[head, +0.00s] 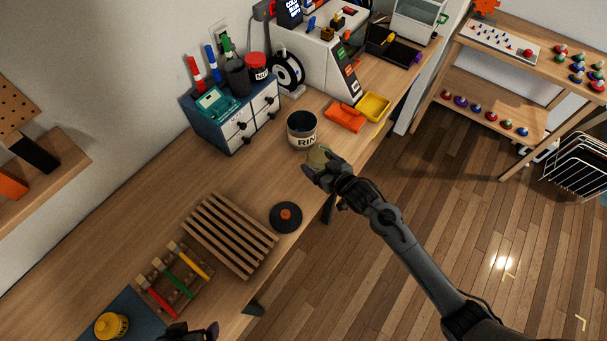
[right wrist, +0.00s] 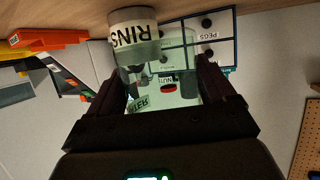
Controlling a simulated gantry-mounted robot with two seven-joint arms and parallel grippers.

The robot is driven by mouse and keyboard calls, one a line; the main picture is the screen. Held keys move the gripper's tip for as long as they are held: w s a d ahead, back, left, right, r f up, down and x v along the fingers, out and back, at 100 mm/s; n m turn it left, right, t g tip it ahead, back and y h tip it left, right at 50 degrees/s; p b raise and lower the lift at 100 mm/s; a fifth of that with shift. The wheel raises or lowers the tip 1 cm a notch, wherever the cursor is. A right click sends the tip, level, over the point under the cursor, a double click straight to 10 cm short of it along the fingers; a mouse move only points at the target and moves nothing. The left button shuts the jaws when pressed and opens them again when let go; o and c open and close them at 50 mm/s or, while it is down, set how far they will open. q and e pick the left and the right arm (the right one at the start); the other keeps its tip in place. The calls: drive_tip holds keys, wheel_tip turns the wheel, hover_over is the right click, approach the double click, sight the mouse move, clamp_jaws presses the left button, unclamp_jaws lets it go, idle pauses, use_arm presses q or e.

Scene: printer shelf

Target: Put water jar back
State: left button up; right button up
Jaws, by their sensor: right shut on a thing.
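My right gripper (head: 314,171) is shut on a see-through, pale yellow-green jar (head: 320,156) at the table's front edge. In the right wrist view the jar (right wrist: 182,101) shows between the fingers, with a green label ending in "TER"; I take it as the water jar. I cannot tell how far it is above the table. A dark-rimmed pot (head: 302,130) with a label starting "RIN" stands upright just behind it; it also shows in the right wrist view (right wrist: 135,38). My left gripper (head: 187,332) shows only as a dark part at the bottom edge; its fingers are unclear.
A black round disc with an orange knob (head: 286,217) lies near the front edge, beside a slatted wooden rack (head: 230,235). A drawer box (head: 235,115) with pens stands behind. Orange (head: 345,117) and yellow (head: 374,106) trays lie right of the pot. Bare table lies left of the pot.

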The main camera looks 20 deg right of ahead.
drive_tip(key=a+f, duration=0.1)
drive_tip(key=w+a, duration=0.1)
drive_tip(key=a, duration=0.1)
drive_tip(key=w+a+f, duration=0.1)
drive_tip(key=shift+w+a+f, duration=0.15)
drive_tip(key=shift+f, duration=0.2)
drive_tip(key=shift+f+b, duration=0.35)
drive_tip(key=shift+f, duration=1.65)
drive_tip(key=shift+f, duration=0.15)
drive_tip(key=o, duration=1.2)
drive_tip(key=shift+f, duration=0.1)
